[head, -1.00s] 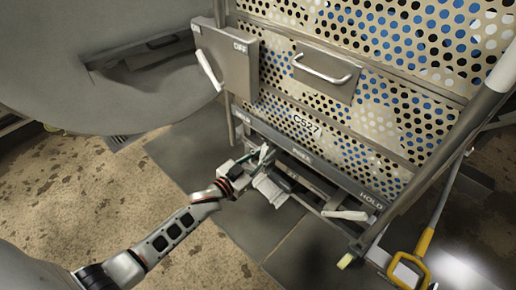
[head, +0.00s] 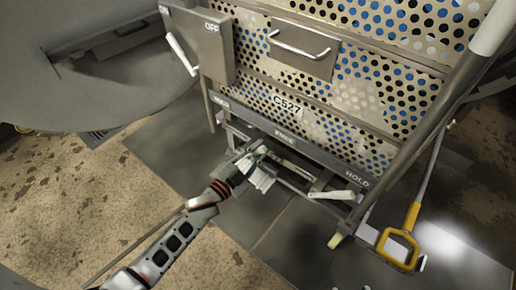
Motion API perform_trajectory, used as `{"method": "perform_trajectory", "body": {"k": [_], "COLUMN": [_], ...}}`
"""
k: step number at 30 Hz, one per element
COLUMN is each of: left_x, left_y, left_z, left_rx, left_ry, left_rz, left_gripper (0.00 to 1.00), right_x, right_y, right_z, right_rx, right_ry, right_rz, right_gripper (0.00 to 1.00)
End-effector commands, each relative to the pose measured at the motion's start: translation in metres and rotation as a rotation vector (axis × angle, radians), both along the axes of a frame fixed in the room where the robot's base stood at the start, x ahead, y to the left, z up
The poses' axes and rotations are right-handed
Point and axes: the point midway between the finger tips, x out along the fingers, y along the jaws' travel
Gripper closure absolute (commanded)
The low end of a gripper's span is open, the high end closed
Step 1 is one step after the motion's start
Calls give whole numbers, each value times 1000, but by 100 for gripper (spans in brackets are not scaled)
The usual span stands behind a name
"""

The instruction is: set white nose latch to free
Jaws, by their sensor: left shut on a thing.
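My left gripper (head: 258,157) is low at the front of the perforated cart, under its label rail (head: 285,136). It is shut on a white piece (head: 263,181), which looks like the white nose latch; the fingers and wrist partly hide it. The gripper is under the left-to-middle part of the rail, away from HOLD. My right gripper is not in view.
A white lever (head: 332,194) sits below HOLD. A grey box (head: 200,45) marked OFF, with its white lever (head: 182,54), is above left. A curved grey vessel (head: 90,50) fills the upper left. A yellow-handled bar (head: 400,240) stands at the right. Floor in front is open.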

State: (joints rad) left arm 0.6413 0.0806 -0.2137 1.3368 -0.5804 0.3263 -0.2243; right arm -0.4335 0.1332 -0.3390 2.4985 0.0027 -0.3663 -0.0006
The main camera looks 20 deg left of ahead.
Motion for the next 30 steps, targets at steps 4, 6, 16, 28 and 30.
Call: {"method": "perform_trajectory", "body": {"k": [4,6,16,28,30], "left_x": [-2,-2,-1,-17,-29], "left_y": [-1,-1,-1,6,10], "left_z": [-3,-4,-3,-3,-3], "left_rx": [12,14,11,9,10], "left_ry": [2,2,2,2,3], "left_rz": [-1,-2,-2,-1,-1], "left_gripper": [100,100,67,67,67], "right_x": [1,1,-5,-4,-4], "right_y": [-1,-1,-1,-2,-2], "right_z": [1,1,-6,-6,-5], "right_rx": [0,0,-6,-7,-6], "right_ry": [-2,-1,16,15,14], "right_rz": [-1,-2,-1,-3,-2], "right_gripper": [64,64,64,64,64]}}
